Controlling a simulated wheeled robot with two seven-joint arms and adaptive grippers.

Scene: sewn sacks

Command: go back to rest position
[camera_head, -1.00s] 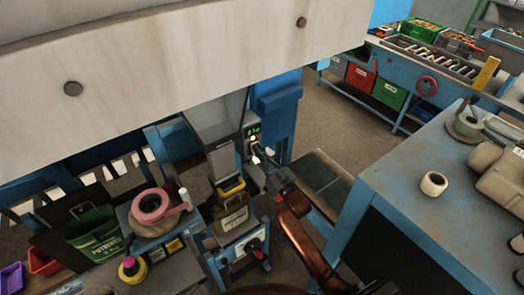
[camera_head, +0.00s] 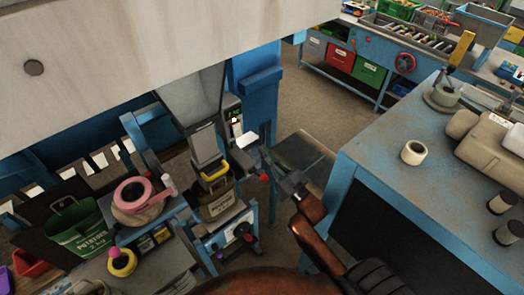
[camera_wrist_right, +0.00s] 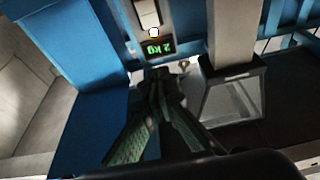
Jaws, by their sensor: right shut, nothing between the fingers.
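My right gripper (camera_head: 264,158) reaches in from the lower right on its copper-coloured arm, in front of the weighing and filling machine. It is shut and empty. In the right wrist view its dark green-padded fingers (camera_wrist_right: 160,80) come together just below the lit display (camera_wrist_right: 158,48), which reads 2 kg. Whether the fingertips touch the machine cannot be told. A brown sack (camera_head: 217,203) stands upright under the grey filling spout (camera_head: 205,145), left of the gripper and apart from it. My left gripper is not in view.
A blue-edged bench (camera_head: 385,185) with a tape roll (camera_head: 413,152) stands close on the right. A large pale hopper (camera_head: 110,60) hangs across the upper left. Open floor (camera_head: 315,105) lies behind.

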